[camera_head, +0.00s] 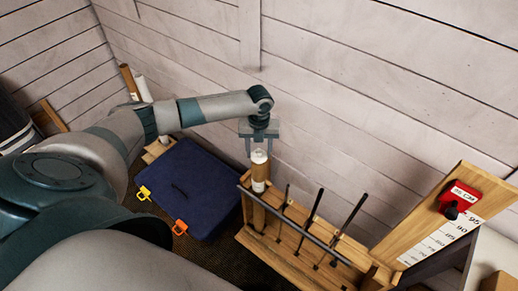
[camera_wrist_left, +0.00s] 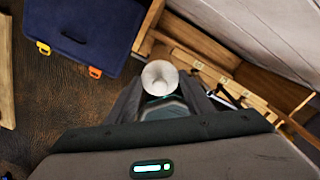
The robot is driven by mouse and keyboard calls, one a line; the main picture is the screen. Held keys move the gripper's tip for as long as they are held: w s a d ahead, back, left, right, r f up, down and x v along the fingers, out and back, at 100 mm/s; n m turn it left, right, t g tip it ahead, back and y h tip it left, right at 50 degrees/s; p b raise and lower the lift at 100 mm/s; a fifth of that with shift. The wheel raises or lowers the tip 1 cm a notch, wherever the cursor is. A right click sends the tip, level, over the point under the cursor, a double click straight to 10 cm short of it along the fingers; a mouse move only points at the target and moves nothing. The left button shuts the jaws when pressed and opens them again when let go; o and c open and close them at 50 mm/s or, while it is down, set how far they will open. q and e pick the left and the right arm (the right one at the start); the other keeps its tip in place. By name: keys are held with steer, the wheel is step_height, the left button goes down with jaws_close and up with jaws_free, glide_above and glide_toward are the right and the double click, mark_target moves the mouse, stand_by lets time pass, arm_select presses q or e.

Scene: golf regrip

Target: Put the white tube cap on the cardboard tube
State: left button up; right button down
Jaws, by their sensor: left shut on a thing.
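The white tube cap (camera_head: 259,156) is at the top end of the cardboard tube (camera_head: 259,172). The tube stands upright at the left end of the wooden rack, with a pale band lower down. My left gripper (camera_head: 261,146) points down from above and is shut on the cap. In the left wrist view the cap shows as a round white disc (camera_wrist_left: 160,76) between the dark fingers. I cannot tell whether the cap is seated on the rim or only just above it. My right gripper is not in view.
The wooden rack (camera_head: 330,250) holds several dark shafts to the right of the tube. A measuring board (camera_head: 440,245) with a red block stands at right. A plank wall is close behind.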

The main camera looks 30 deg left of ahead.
arm_select(q)
steer(key=shift+f, duration=0.7)
stand_by(0.6)
steer(key=o, duration=0.9)
steer(key=shift+r, duration=0.1)
step_height(320, 180, up, 17)
steer(key=b, duration=0.5)
steer(key=shift+r, duration=0.15)
stand_by(0.3)
